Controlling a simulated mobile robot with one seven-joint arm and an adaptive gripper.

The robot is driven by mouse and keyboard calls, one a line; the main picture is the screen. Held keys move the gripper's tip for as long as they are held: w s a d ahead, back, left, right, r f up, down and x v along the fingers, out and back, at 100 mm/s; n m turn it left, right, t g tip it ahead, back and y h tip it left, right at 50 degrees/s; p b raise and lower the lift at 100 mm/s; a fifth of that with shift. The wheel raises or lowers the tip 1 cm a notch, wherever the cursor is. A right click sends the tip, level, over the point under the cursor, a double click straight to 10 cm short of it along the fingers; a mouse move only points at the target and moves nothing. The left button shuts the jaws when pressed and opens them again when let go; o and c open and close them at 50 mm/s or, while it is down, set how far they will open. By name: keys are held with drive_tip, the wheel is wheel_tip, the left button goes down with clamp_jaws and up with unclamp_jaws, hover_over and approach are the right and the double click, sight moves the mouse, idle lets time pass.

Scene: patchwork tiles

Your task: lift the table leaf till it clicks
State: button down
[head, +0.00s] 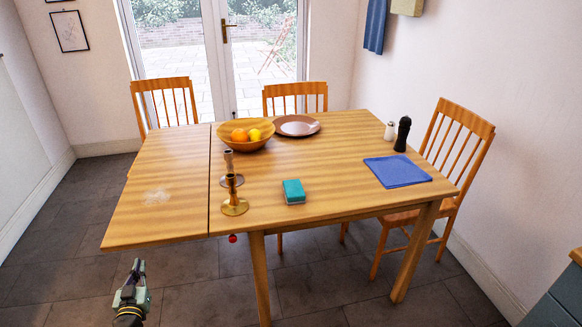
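The table leaf (150,205) is the left section of the wooden table (320,170), divided from the main top by a dark seam. It looks about level with the main top; I cannot tell if it is latched. A pale smudge marks its surface. A small red knob (233,238) shows under the table's front edge, just right of the seam. My gripper (138,266) is at the lower left, in front of the leaf's front edge and apart from it in the picture. Its fingers are small and seen from behind, so their opening is unclear. I see nothing held.
On the main top are two brass candlesticks (234,205) near the seam, a fruit bowl (246,144), a plate (297,126), a sponge (294,192), a blue cloth (397,171), and two shakers (402,135). Chairs (455,150) stand behind and right. Floor (60,260) left is clear.

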drive_tip(key=v, duration=0.6)
drive_tip(key=shift+s, duration=0.3)
drive_tip(key=shift+d+r, duration=0.1)
